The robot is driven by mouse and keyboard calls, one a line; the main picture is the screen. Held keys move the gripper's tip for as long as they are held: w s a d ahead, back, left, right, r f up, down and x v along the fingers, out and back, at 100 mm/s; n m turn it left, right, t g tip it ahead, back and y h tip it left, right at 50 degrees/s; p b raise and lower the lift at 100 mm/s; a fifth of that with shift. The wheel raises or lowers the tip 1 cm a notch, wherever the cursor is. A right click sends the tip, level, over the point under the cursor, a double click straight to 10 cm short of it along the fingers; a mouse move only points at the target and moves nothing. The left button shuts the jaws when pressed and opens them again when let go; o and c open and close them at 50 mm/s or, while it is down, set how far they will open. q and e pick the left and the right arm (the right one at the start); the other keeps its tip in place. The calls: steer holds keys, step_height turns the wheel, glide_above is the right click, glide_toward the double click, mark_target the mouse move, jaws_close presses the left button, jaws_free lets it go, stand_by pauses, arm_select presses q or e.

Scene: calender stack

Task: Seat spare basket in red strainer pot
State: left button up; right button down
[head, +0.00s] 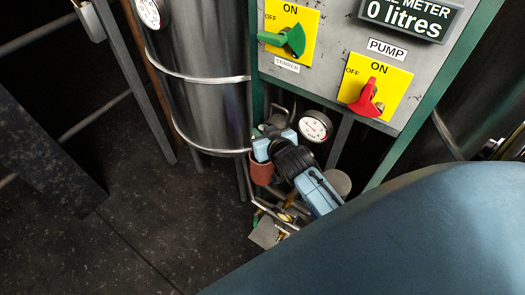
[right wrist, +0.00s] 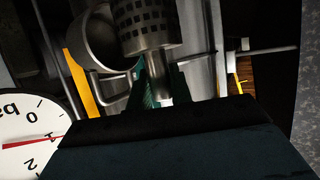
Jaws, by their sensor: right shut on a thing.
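The red strainer pot (head: 262,175) shows in the head view as a small brownish-red cylinder low beside the steel tank. My right gripper (head: 268,142) is just above and behind its rim, and my wrist hides part of that area. In the right wrist view the spare basket (right wrist: 147,28), a perforated metal cylinder with a narrower stem below, is between the green fingers of my right gripper (right wrist: 160,88). The gripper is shut on it. A grey round opening (right wrist: 93,45) is left of the basket; I cannot tell whether it is the pot's mouth. My left gripper is not in view.
A pressure gauge (head: 315,126) is close to the right of my wrist, and its dial (right wrist: 25,135) fills the wrist view's left edge. The control panel (head: 335,60) with green and red handles stands above. A steel tank (head: 205,75) is at left. Pipes crowd below.

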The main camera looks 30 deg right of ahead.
step_height(320, 180, down, 4)
steer(key=shift+f+b, duration=0.65)
steer(key=shift+f, duration=1.4)
steer(key=shift+f, duration=0.2)
steer(key=c, duration=1.3)
jaws_free()
steer(key=shift+o, duration=0.2)
steer(key=shift+r, duration=0.15)
steer(key=shift+s+r, duration=0.1)
steer(key=shift+s, duration=0.15)
steer(key=p+v, duration=0.1)
steer(key=v, duration=1)
steer(key=shift+s, duration=0.25)
